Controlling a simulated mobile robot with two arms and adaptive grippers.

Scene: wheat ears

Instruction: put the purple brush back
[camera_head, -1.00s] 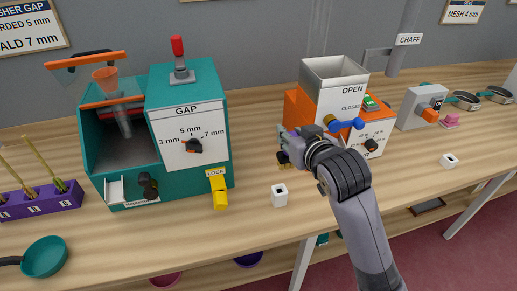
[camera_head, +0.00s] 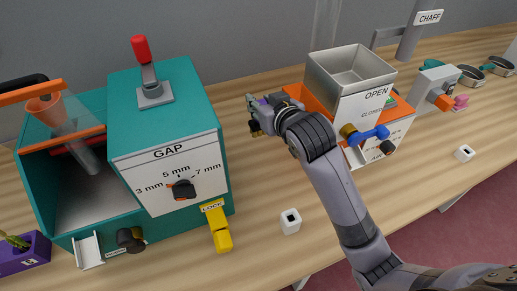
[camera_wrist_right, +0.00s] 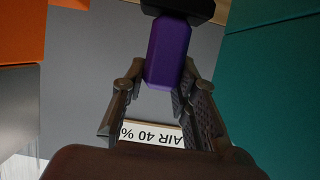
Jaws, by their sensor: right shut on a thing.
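My right gripper (camera_head: 257,114) is between the teal machine and the orange-and-white machine, towards the back of the table. In the right wrist view the gripper (camera_wrist_right: 162,85) is shut on the purple brush (camera_wrist_right: 168,52). Its purple block lies between the fingers, and a black part shows beyond it at the top edge. In the head view the brush is mostly hidden by the gripper; only a little purple shows. I cannot make out its bristles. My left gripper is not in view.
The teal machine (camera_head: 165,110) with a GAP dial stands left. The orange-and-white machine (camera_head: 350,105) with a metal hopper stands right. Small white blocks (camera_head: 290,221) (camera_head: 465,153) sit near the front edge. A purple rack (camera_head: 22,258) is at the far left. Bare wood lies between the machines.

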